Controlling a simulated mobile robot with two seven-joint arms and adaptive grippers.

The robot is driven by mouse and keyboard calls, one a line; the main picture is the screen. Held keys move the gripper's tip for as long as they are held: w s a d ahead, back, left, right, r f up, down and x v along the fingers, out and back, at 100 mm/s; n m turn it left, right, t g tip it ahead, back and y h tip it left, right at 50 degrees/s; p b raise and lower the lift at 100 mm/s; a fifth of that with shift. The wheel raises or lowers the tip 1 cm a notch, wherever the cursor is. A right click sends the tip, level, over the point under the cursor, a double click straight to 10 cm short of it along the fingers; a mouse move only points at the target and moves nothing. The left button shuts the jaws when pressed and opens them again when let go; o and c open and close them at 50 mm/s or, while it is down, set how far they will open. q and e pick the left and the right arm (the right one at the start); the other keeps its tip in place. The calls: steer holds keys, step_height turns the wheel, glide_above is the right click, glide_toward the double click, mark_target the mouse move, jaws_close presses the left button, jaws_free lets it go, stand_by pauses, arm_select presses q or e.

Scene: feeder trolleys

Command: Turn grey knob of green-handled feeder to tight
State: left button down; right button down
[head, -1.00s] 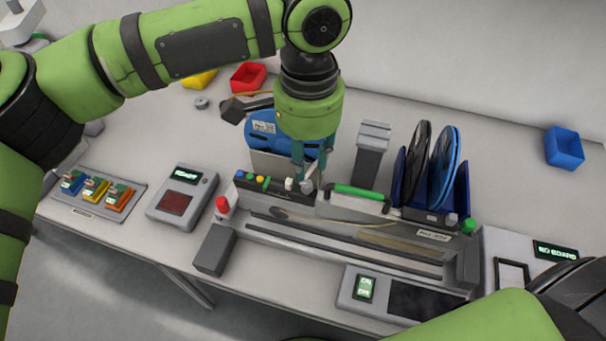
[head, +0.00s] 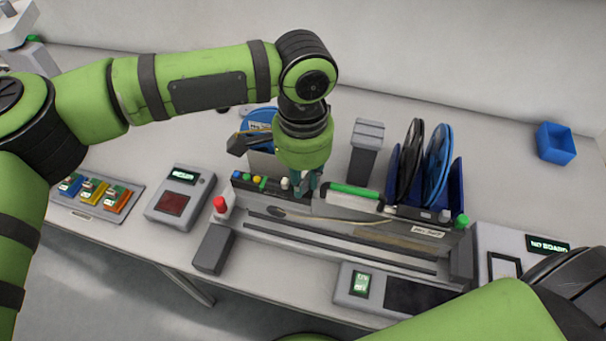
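The green-handled feeder sits in the bank on the bench, its green handle (head: 355,191) lying along its top. My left gripper (head: 304,194) points down just left of that handle, its fingertips low at the feeder's end. The grey knob is hidden behind the fingers, so I cannot tell its setting or whether the fingers grip it. The fingers look close together, but their gap is not clear. A small white knob (head: 285,183) stands just left of the fingers.
Blue and black reels (head: 438,165) stand in a blue holder right of the handle. A dark grey post (head: 366,150) rises behind it. A red button (head: 220,204) and a display box (head: 180,196) are at left. A blue bin (head: 555,143) sits far right.

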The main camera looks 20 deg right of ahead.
arm_select(q)
steer(key=shift+r, duration=0.1)
steer(key=m+p, duration=0.3)
steer(key=shift+r, duration=0.15)
steer(key=m+p, duration=0.3)
steer(key=shift+m, duration=0.3)
steer(key=m+p, duration=0.1)
steer(key=m, duration=0.2)
steer(key=shift+m+p, duration=0.3)
steer(key=shift+p, duration=0.05)
steer(key=shift+m+p, duration=0.5)
steer(key=shift+m, duration=1.3)
steer(key=shift+f, duration=0.2)
